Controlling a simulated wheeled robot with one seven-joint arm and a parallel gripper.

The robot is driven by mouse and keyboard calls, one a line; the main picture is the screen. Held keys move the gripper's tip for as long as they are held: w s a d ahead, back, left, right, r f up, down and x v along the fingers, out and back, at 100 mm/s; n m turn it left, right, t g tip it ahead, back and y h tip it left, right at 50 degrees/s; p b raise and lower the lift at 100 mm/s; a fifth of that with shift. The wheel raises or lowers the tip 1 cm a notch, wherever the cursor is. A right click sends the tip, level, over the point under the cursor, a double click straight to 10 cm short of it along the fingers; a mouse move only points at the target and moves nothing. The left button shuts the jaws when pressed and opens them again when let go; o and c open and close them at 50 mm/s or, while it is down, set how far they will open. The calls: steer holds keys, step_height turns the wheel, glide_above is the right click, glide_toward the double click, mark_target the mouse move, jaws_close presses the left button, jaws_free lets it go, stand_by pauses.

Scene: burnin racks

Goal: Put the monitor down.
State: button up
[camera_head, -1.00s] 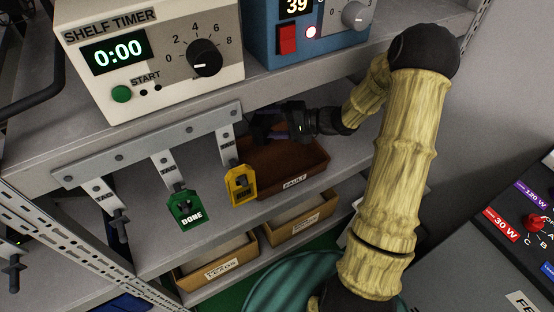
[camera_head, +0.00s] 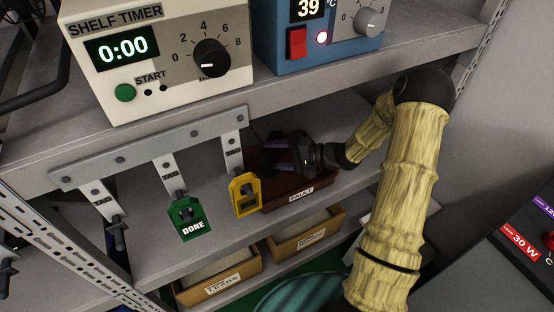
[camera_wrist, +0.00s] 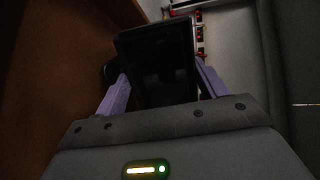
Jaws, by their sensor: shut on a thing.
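The monitor (camera_wrist: 158,62) shows in the wrist view as a dark, screen-like block between the purple fingers of my gripper (camera_wrist: 160,90). My gripper is shut on it. In the head view my gripper (camera_head: 282,156) reaches in over the brown FAULT tray (camera_head: 300,193) on the middle shelf, under the upper shelf. The held monitor is dark and mostly hidden there. A brown wall (camera_wrist: 50,60), likely the tray's, fills the left of the wrist view. I cannot tell whether the monitor touches the tray.
A rail with a green DONE tag (camera_head: 189,218) and a yellow tag (camera_head: 245,194) hangs in front of the shelf. The shelf timer (camera_head: 160,50) and a blue unit (camera_head: 318,36) stand above. Cardboard bins (camera_head: 218,279) sit below. Bare shelf shows right of the tray.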

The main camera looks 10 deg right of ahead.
steer(key=shift+f, duration=0.55)
steer(key=o, duration=1.1)
steer(key=shift+f, duration=0.1)
steer(key=shift+o, duration=0.2)
steer(key=p+v, duration=0.1)
steer(key=v, duration=0.6)
steer(key=shift+s+d+p, duration=0.15)
steer(key=shift+d+p, duration=0.1)
steer(key=shift+p, duration=0.1)
